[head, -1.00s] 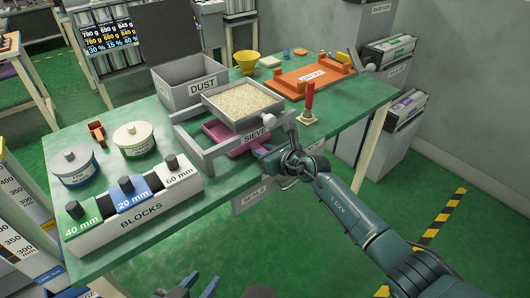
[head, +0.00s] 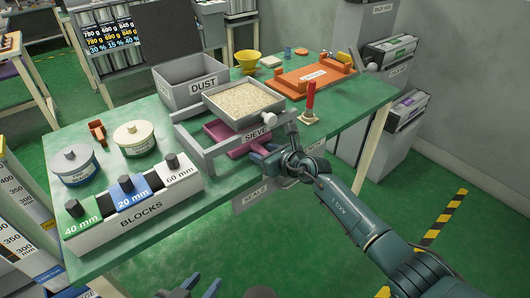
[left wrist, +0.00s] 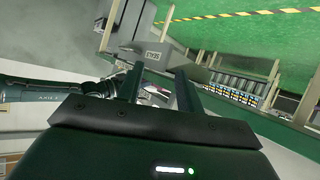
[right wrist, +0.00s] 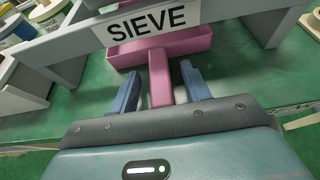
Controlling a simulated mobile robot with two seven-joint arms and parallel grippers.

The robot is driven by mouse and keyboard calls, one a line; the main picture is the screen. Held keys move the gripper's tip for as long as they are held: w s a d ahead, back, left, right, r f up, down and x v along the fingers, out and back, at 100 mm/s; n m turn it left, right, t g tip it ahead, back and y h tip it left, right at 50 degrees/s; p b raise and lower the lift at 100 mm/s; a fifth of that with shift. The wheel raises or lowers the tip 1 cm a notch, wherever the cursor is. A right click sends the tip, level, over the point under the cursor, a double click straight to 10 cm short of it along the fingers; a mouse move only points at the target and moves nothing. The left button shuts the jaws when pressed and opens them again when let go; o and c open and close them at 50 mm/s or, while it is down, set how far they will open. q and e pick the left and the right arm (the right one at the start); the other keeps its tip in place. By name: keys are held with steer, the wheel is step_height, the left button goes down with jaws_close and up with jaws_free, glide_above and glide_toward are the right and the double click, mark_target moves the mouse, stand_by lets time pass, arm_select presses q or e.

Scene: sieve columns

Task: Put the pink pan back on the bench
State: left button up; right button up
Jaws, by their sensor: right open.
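The pink pan (head: 224,138) lies under the sieve stand (head: 205,155), partly hidden by its front bar. In the right wrist view, the pan's tray (right wrist: 185,45) shows behind the SIEVE label, and its pink handle (right wrist: 160,80) points toward my right gripper (right wrist: 160,88). The blue fingers stand open, one on each side of the handle, with gaps visible. In the head view my right gripper (head: 267,155) is at the bench's front edge. My left gripper (left wrist: 158,85) is open and empty, away from the bench; its fingertips show at the head view's bottom edge.
A sieve tray of pale grains (head: 243,100) sits on the stand. The DUST bin (head: 188,85) is behind it, the BLOCKS rack (head: 130,205) to the left, and a red-handled tool (head: 310,100) to the right. The green bench (head: 345,115) has bare surface at right.

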steer(key=shift+s+d+r+p, duration=0.2)
steer(key=shift+s+d+p, duration=0.05)
steer(key=shift+s+p, duration=0.05)
steer(key=p+v, duration=0.2)
steer(key=v, duration=0.2)
steer(key=shift+s+d+r, duration=0.2)
steer(key=shift+s, duration=0.05)
steer(key=s+d+r+m+t+p, duration=0.2)
steer(key=s+r+m+t, duration=0.1)
steer(key=s+m, duration=0.6)
steer(key=s+d+r+m+t+p, duration=0.25)
steer(key=s+m, duration=0.45)
steer(key=m, duration=0.4)
arm_select(q)
steer(key=shift+g+y, duration=0.5)
steer(key=shift+g, duration=0.1)
steer(key=r, duration=0.1)
steer(key=a+r+p, duration=0.2)
steer(key=shift+s+r, duration=0.4)
arm_select(e)
steer(key=s+d+f+m+g+h, duration=0.2)
steer(key=s+d+f+m, duration=0.1)
steer(key=s+m, duration=0.4)
steer(key=s+d+f+m+g+h, duration=0.2)
steer(key=s+f+m, duration=0.4)
steer(key=m, duration=0.7)
steer(key=shift+s+d+m+g+h, duration=0.35)
steer(key=shift+s+g+h, duration=0.35)
steer(key=shift+s, duration=0.35)
